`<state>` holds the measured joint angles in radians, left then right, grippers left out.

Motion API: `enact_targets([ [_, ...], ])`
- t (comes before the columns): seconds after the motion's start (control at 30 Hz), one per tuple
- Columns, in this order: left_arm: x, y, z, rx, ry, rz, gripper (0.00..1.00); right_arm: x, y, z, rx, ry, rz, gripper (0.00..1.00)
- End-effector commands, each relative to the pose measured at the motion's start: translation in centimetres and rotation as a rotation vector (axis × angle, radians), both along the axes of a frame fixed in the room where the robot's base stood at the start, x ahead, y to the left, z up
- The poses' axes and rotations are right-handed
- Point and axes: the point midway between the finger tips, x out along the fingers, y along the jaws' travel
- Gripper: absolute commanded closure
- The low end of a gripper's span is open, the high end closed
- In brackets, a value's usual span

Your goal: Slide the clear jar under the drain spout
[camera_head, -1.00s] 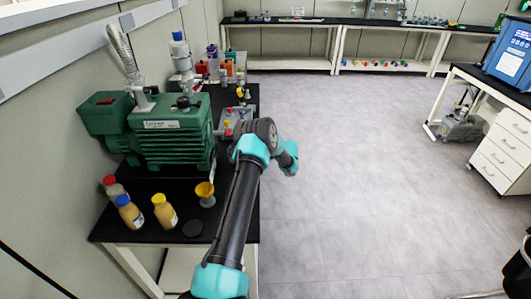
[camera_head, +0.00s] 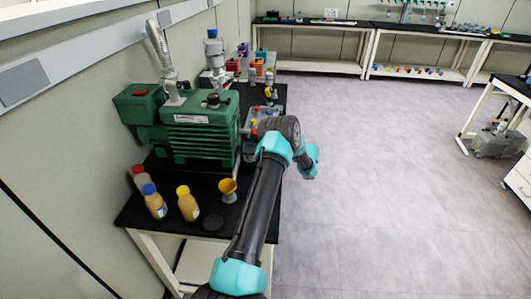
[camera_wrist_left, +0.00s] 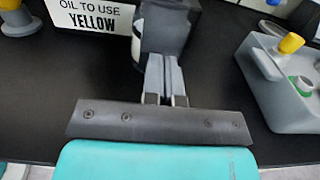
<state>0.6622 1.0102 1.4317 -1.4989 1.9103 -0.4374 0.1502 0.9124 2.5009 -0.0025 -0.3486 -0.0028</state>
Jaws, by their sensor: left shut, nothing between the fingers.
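My left gripper (camera_wrist_left: 164,62) is shut with nothing between its fingers, low over the black table top. In the head view its fingers are hidden behind my own arm. A dark block-like shape (camera_wrist_left: 172,22) stands just beyond the fingertips, with a pale rounded edge (camera_wrist_left: 136,48) at its left; I cannot tell whether either belongs to the clear jar. I cannot make out the jar or the drain spout clearly in either view. The green pump (camera_head: 200,130) sits on the table, its lower right side partly behind my arm. My right gripper is not in view.
A sign reading "OIL TO USE YELLOW" (camera_wrist_left: 92,14) stands left of the fingers. A grey box (camera_wrist_left: 280,85) is right of the fingers.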

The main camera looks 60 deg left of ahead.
Motion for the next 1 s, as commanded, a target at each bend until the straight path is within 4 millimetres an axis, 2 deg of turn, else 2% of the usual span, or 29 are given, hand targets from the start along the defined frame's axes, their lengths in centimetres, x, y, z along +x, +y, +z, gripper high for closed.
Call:
enact_targets([
  [0.4, 6.1, -4.7, 0.0, 0.001, -0.002, 0.002, 1.00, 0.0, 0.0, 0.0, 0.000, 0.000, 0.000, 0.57],
  [0.6, 8.1, -6.3, 0.0, -0.001, -0.004, 0.002, 1.00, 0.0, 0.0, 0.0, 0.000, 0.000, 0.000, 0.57],
  [1.0, 8.7, -6.8, 0.0, -0.002, -0.004, 0.002, 1.00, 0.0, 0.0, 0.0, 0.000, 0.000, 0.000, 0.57],
])
